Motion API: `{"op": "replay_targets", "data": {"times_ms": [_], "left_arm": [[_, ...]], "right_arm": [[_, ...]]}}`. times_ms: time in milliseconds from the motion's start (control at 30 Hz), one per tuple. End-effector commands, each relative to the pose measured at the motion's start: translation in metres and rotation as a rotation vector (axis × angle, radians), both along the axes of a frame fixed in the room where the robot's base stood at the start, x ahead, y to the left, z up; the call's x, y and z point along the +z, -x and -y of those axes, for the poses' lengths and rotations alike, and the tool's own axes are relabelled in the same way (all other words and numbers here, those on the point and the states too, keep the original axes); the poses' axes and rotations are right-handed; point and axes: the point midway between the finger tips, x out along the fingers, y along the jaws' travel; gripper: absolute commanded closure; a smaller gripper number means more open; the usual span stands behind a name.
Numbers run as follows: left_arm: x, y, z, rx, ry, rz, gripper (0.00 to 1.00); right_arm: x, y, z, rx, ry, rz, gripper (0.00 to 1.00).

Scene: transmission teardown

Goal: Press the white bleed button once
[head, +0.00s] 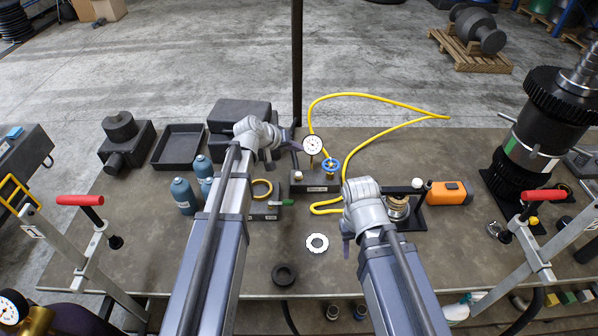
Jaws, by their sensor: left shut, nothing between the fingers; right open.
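A small white spot, which looks like the bleed button (298,175), shows on the dark valve block (316,188). It is too small to tell whether it is pressed. The block carries a round white gauge (313,146) and a blue handwheel (330,165). My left gripper (293,142) is shut and empty, just behind and above the button in the picture. I cannot tell whether it touches anything. My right gripper (350,243) is open, low over the table right of a white ring (317,243); its wrist partly hides it.
A yellow hose (370,95) loops behind the block. Blue bottles (183,195) and a black tray (180,147) are at the left. An orange device (449,192) and a tall black transmission (540,140) stand at the right. A dark ring (284,274) lies near the front edge.

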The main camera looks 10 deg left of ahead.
Motion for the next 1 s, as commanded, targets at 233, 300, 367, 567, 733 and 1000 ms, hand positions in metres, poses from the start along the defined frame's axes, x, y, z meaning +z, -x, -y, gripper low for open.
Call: {"op": "replay_targets", "data": {"times_ms": [233,300,367,567,733,1000], "left_arm": [[-0.003,0.000,0.000,0.000,0.000,0.000,1.00],[-0.006,0.000,0.000,0.000,0.000,0.000,1.00],[-0.010,0.000,0.000,0.000,0.000,0.000,1.00],[-0.031,0.000,0.000,0.000,0.000,0.000,1.00],[-0.055,0.000,0.000,0.000,0.000,0.000,1.00],[-0.085,0.000,0.000,0.000,0.000,0.000,1.00]], "right_arm": [[-0.003,0.000,0.000,0.000,0.000,0.000,0.50],[-0.006,0.000,0.000,0.001,0.000,0.000,0.50],[-0.010,0.000,0.000,0.002,0.000,0.000,0.50],[-0.031,0.000,0.000,0.006,0.001,0.000,0.50],[-0.055,0.000,0.000,0.010,0.002,0.000,0.50],[-0.085,0.000,0.000,0.009,0.002,0.000,0.50]]}}
